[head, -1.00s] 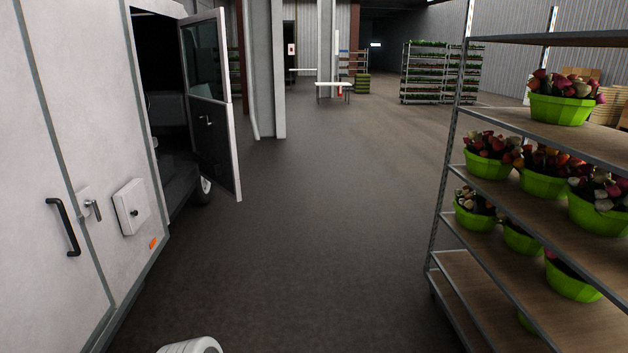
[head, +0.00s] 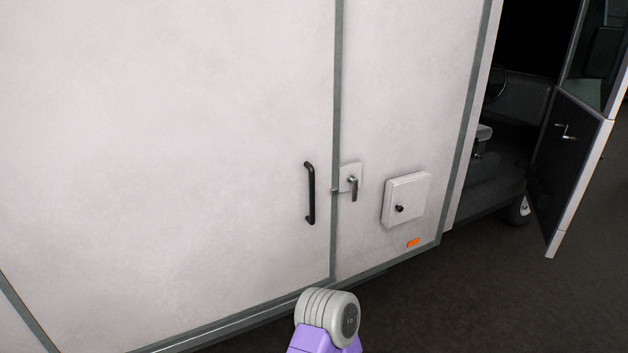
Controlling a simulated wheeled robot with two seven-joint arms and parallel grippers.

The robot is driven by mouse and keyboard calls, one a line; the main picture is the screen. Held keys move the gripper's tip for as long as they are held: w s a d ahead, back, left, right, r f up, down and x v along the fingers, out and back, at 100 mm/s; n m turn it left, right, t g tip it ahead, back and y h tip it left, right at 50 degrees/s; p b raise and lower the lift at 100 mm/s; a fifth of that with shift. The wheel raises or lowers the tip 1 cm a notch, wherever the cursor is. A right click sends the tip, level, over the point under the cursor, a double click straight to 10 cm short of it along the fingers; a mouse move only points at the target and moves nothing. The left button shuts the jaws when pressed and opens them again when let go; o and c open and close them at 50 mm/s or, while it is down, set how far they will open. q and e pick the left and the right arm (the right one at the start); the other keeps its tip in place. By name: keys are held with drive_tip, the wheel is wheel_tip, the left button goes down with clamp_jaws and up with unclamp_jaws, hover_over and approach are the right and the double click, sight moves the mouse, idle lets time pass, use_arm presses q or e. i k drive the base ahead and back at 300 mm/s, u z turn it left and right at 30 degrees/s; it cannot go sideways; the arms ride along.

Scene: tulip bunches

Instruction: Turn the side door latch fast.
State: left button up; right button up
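The side door (head: 180,150) is a large pale panel on the truck's side and sits flush with the body. A black bar handle (head: 310,193) stands upright near its right edge. The side door latch (head: 352,184) is a small metal lever on a pale plate, just right of the door seam. Its lever hangs downward, and a small piece reaches left to the seam. Part of my arm, grey and purple, shows at the bottom middle, below the latch. Neither gripper shows.
A pale box with a black knob (head: 405,200) is right of the latch, above an orange marker (head: 413,243). The cab door (head: 575,150) stands open at the right. Dark floor (head: 470,300) lies clear at lower right.

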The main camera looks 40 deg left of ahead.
sight(351, 179)
drive_tip(key=u, duration=1.25)
drive_tip(key=i, duration=1.3)
drive_tip(key=u, duration=0.95)
